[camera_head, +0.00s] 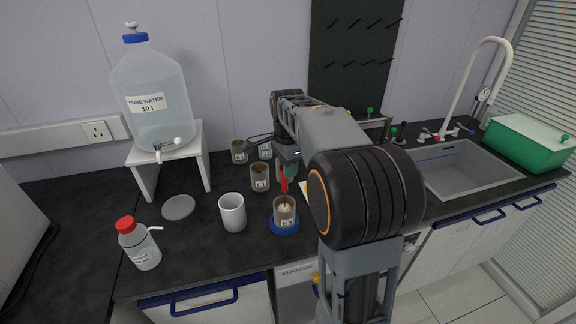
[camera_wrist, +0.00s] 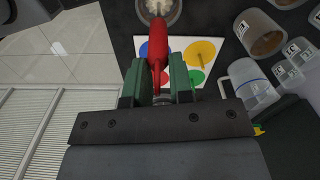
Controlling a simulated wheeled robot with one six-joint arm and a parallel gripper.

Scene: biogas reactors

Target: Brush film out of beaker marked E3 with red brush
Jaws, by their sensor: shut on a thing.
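My gripper (camera_head: 287,172) is shut on the red brush (camera_head: 284,186), whose handle shows between the green fingers in the wrist view (camera_wrist: 161,52). The brush points down. Its pale bristle end is at the mouth of a brownish, labelled beaker (camera_head: 285,218) on a round blue base. This beaker is cut off at the top of the wrist view (camera_wrist: 177,14). I cannot read its label surely as E3. I cannot tell whether the bristles touch its wall. Three similar beakers stand behind, one nearer (camera_head: 260,178).
A water jug (camera_head: 152,95) sits on a white stand. A card with coloured dots (camera_wrist: 203,51) lies beside the beaker. The sink (camera_head: 462,168) is right.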

